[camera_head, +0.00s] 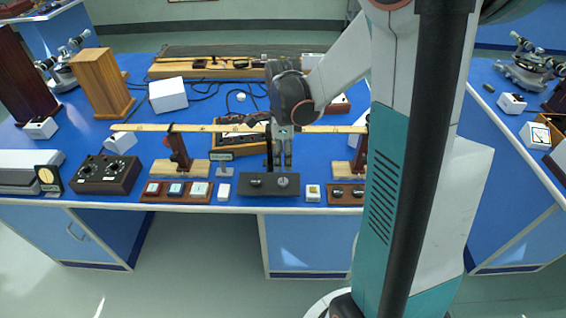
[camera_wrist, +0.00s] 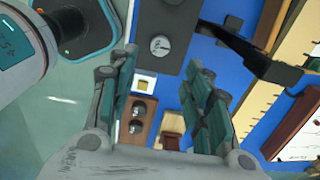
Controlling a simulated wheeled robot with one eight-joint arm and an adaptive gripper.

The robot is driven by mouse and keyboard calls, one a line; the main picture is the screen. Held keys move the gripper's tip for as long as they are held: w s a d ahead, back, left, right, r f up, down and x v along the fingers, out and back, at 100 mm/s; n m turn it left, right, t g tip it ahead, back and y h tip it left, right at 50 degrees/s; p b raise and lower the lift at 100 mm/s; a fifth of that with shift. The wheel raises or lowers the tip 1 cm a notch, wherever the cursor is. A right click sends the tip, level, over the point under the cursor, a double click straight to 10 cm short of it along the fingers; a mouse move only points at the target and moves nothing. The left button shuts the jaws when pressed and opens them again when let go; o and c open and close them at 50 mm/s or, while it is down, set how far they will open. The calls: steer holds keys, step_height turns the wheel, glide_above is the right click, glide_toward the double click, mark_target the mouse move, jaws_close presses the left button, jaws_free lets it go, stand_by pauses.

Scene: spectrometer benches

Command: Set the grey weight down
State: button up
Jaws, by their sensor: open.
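The grey weight (camera_head: 282,183), a small round disc, rests on the right part of a black plate (camera_head: 268,193) at the bench's front edge. The wrist view also shows the grey weight (camera_wrist: 161,46) from above, on the dark plate (camera_wrist: 170,18). My gripper (camera_head: 281,163) points down just above the weight. In the wrist view, my gripper (camera_wrist: 162,58) has its fingers wide apart, with the weight seen between the fingertips and nothing held. A darker round piece (camera_head: 255,183) sits on the plate's left part.
A long wooden beam (camera_head: 210,128) on wooden stands runs behind my gripper. A small white block (camera_head: 313,193) and a brown tray (camera_head: 346,200) with dark discs stand right of the plate. A white block (camera_head: 223,192) and a tray of small squares (camera_head: 176,199) stand left.

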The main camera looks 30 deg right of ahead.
step_height(320, 180, up, 3)
steer(key=shift+f, duration=0.2)
stand_by(0.5)
